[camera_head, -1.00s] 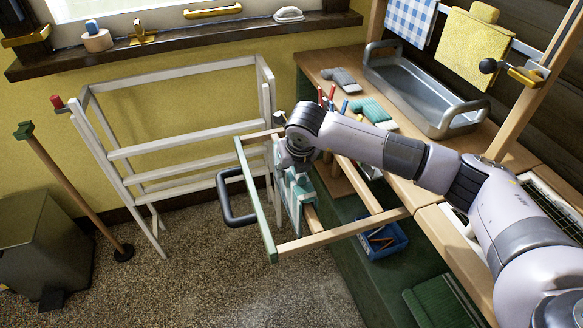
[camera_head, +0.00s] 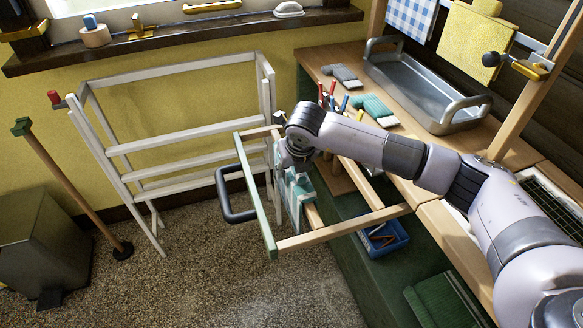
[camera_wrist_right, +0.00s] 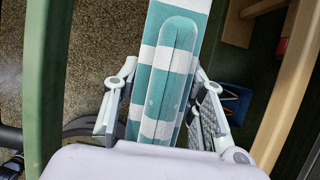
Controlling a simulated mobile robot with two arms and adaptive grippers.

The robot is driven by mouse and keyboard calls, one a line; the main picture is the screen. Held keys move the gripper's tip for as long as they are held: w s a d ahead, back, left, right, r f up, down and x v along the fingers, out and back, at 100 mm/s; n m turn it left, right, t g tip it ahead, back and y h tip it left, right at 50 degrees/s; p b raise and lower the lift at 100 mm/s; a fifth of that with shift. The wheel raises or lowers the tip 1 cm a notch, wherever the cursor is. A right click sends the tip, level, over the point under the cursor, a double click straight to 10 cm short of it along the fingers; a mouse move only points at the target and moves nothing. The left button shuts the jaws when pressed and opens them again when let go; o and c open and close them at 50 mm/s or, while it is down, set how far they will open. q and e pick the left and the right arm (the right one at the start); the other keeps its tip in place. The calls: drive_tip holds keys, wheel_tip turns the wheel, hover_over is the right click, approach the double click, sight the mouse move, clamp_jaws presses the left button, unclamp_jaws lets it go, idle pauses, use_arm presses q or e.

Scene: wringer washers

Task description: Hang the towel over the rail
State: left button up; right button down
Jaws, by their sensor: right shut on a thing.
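A striped teal and white towel (camera_head: 293,202) hangs folded below my right gripper (camera_head: 297,172), inside the outline of a pulled-out wooden frame. In the right wrist view the towel (camera_wrist_right: 178,40) runs up between the two fingers, and my right gripper (camera_wrist_right: 162,110) is shut on it. My arm hides the gripper's upper part in the head view. The frame has a green front bar (camera_head: 255,195) and wooden side rails (camera_head: 335,232). I cannot tell whether the towel touches any rail. A white drying rack with several rails (camera_head: 180,147) stands to the left. My left gripper is not in view.
A black loop handle (camera_head: 226,205) sticks out from the green bar. The wooden counter (camera_head: 335,58) holds a metal tray (camera_head: 420,90), brushes and colored sticks. A blue box (camera_head: 385,238) lies below the frame. The speckled floor in front is clear.

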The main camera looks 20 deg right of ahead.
idle(0.3)
drive_tip(key=c, duration=1.1)
unclamp_jaws()
drive_tip(key=shift+o, duration=0.8)
